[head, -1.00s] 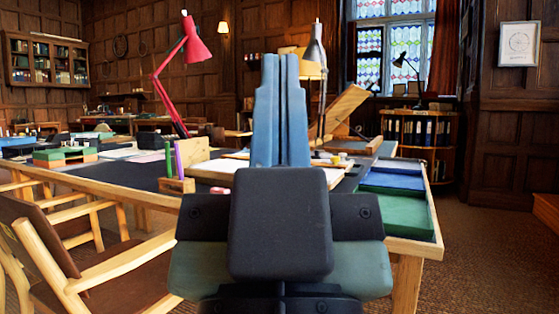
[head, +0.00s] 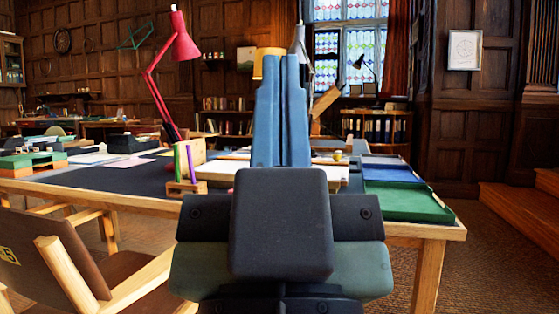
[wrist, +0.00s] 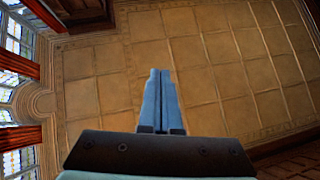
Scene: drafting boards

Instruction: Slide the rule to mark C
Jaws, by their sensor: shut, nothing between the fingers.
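My gripper (head: 281,112) stands upright in the middle of the head view with its blue fingers closed together and nothing between them. It also shows in the wrist view (wrist: 161,100), pointing at the panelled ceiling. In the head view it blocks part of the table behind it. A pale drafting board (head: 225,170) lies on the table, partly hidden behind my gripper. I cannot make out the rule or mark C in either view.
The wooden table (head: 110,192) has a dark top. It bears a red lamp (head: 165,75), a pen holder (head: 186,187), green blocks (head: 30,162) and green and blue trays (head: 408,203). A chair (head: 75,265) stands at the front left. Wooden steps (head: 520,215) are at the right.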

